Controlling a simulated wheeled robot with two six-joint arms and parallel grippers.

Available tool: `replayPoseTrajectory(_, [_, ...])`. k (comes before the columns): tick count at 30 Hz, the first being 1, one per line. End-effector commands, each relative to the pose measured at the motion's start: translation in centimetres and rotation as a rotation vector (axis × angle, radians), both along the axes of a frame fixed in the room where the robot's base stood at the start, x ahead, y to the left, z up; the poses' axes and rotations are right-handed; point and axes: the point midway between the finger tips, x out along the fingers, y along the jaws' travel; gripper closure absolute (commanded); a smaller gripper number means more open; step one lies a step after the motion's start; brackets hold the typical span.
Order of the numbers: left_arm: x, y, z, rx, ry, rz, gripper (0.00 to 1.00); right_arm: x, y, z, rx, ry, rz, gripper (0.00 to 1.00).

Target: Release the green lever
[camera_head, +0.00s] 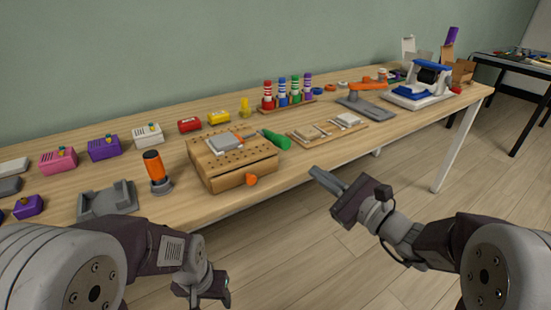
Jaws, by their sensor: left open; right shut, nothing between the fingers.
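A green lever-like handle (276,139) lies at the right side of a pegboard-topped wooden box (232,160) on the table. Whether it is fixed to the box cannot be told. My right gripper (314,171) is shut and empty in front of the table edge, to the right of and nearer than the green handle, apart from it. My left gripper (226,292) is open, low in front of the table, near the bottom of the view. Its fingers are only partly visible. Neither gripper touches the handle.
An orange-topped cylinder (154,170) and grey cradle (108,201) stand left of the box. A wooden tray (328,133) and a grey stand with an orange arm (366,104) are to the right. A rack with coloured bottles (287,103) stands behind. Floor ahead of the table is clear.

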Motion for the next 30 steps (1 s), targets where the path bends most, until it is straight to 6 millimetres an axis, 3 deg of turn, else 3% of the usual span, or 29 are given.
replayPoseTrajectory(11, [0.0, 0.0, -0.1, 0.0, 0.001, -0.001, 0.39, 0.3, 0.3, 0.0, -0.002, 0.001, 0.002, 1.0])
replayPoseTrajectory(24, [0.0, 0.0, -1.9, 0.0, 0.001, -0.001, 0.39, 6.0, 5.7, 0.1, -0.001, 0.0, 0.004, 1.0])
replayPoseTrajectory(30, [-0.1, 0.0, -2.2, 0.0, 0.001, 0.0, 0.39, 7.3, 6.7, 0.3, -0.002, 0.001, 0.001, 1.0])
